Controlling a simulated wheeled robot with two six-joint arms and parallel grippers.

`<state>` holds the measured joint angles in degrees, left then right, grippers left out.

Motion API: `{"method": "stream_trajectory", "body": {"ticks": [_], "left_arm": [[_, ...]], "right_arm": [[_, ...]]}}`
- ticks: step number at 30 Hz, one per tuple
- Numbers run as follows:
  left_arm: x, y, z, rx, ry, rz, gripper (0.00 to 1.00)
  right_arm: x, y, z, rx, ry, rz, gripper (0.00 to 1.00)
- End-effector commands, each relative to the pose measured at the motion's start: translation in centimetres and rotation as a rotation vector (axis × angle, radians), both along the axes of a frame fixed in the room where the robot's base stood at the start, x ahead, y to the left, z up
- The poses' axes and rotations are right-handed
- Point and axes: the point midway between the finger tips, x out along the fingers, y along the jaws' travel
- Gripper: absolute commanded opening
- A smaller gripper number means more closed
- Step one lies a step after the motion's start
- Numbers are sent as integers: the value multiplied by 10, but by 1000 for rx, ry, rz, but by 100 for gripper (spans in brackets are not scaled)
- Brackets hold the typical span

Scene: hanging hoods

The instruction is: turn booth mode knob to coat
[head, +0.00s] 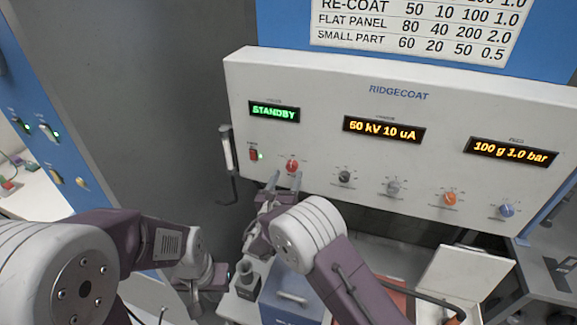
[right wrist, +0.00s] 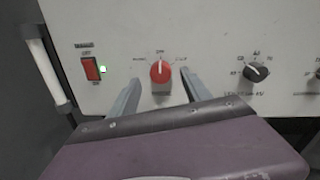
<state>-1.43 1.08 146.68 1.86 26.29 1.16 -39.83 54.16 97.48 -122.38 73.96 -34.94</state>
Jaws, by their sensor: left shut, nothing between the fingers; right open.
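The red booth mode knob (head: 292,166) is at the lower left of the white RIDGECOAT panel (head: 300,75), below a green STANDBY display (head: 274,112). In the right wrist view the knob (right wrist: 159,71) has its white pointer straight up, at the top label. Small labels also stand at its left and right; they are too blurred to read surely. My right gripper (head: 284,182) is open, its fingertips just below and on either side of the knob, apart from it in the right wrist view (right wrist: 158,86). My left gripper (head: 216,277) is low at the left, shut and empty, away from the panel.
A black knob (head: 344,177), grey knob (head: 393,187), orange knob (head: 450,199) and blue knob (head: 506,210) line up to the right. A white handle-like rod (head: 228,150) hangs at the panel's left edge.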

Motion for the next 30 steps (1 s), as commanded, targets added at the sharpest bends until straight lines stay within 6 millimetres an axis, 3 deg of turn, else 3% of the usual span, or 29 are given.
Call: {"method": "stream_trajectory", "body": {"ticks": [1,6,14,21,30], "left_arm": [[0,0,9,0,0,0,0],[0,0,15,0,0,0,0],[0,0,14,0,0,0,0],[0,0,14,0,0,0,0],[0,0,0,0,0,0,0]], "right_arm": [[9,-4,4,0,1,-3,56],[26,-7,1,1,1,-1,56],[29,-8,-1,1,1,0,56],[29,-8,0,1,2,0,0],[29,-8,-5,37,-11,-1,0]]}}
